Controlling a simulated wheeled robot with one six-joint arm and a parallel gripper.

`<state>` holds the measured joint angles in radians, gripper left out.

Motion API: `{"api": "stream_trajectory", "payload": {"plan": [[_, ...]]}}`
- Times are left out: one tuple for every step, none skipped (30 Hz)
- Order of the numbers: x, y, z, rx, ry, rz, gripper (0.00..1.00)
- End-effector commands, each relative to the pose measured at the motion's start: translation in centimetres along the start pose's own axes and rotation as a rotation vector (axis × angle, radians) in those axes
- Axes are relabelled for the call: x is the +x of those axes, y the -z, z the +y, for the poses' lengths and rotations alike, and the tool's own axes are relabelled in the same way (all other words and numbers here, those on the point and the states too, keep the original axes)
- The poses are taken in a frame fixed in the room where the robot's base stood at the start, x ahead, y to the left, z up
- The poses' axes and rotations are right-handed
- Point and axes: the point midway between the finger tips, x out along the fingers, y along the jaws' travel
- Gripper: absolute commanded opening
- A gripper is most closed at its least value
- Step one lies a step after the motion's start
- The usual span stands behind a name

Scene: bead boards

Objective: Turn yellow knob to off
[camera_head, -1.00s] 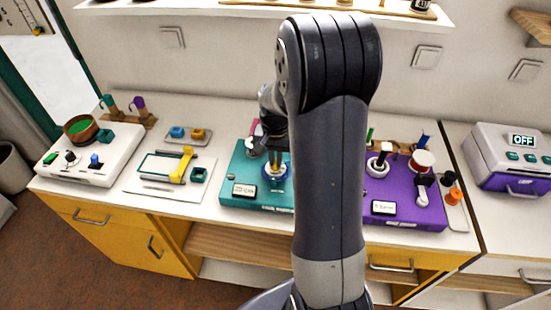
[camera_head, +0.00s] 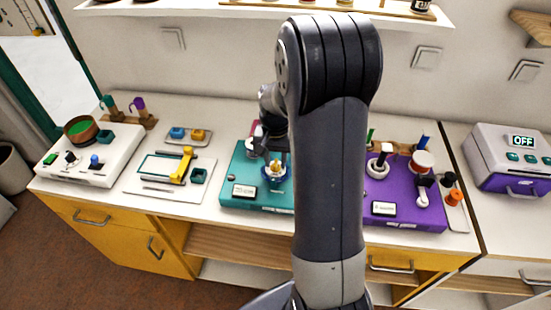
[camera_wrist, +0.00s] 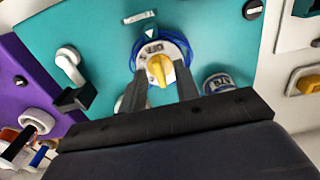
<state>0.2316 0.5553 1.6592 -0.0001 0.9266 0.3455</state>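The yellow knob (camera_wrist: 160,70) sits on a white round dial with a blue ring on the teal board (camera_wrist: 105,45). The word OFF is on the dial, close to a white triangle mark (camera_wrist: 150,32) on the board. In the head view the knob (camera_head: 275,170) is small and partly hidden by my gripper (camera_head: 273,157). In the wrist view my gripper (camera_wrist: 161,80) has one finger on each side of the knob. The fingers look open, with narrow gaps to the knob; contact is not clear.
A white hook-shaped handle (camera_wrist: 70,65) and a blue-ringed part (camera_wrist: 218,83) are near the knob. A purple board (camera_head: 405,215) stands to the right, partly behind my arm. A yellow-handled tray (camera_head: 165,190) and a white board (camera_head: 95,172) lie left.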

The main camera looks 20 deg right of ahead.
Motion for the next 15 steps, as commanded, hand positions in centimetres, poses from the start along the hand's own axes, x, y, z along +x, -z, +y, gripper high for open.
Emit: {"api": "stream_trajectory", "payload": {"plan": [[0.0,0.0,0.0,0.000,0.000,0.000,0.30],[0.0,0.0,0.0,0.000,0.000,0.000,0.30],[-0.1,0.0,0.0,0.000,0.000,0.001,0.30],[-0.3,0.0,0.0,0.000,0.001,0.001,0.30],[-0.5,0.1,0.0,0.000,0.001,0.002,0.30],[-0.9,0.1,0.0,0.000,0.001,0.003,0.30],[-1.4,0.1,0.0,0.000,0.001,0.003,0.30],[-1.8,0.1,0.0,0.000,0.002,0.005,0.30],[-2.6,0.1,0.0,0.000,0.002,0.005,0.30],[-3.2,0.1,0.0,0.000,0.002,0.006,0.30],[-3.8,0.1,0.0,0.000,0.002,0.006,0.30],[-4.7,0.1,0.0,0.000,0.002,0.006,0.30],[-5.3,0.1,0.0,0.000,0.002,0.006,0.30],[-6.0,0.1,0.0,0.000,0.002,0.006,0.30],[-6.7,0.1,0.0,0.000,0.002,0.005,0.30]]}}
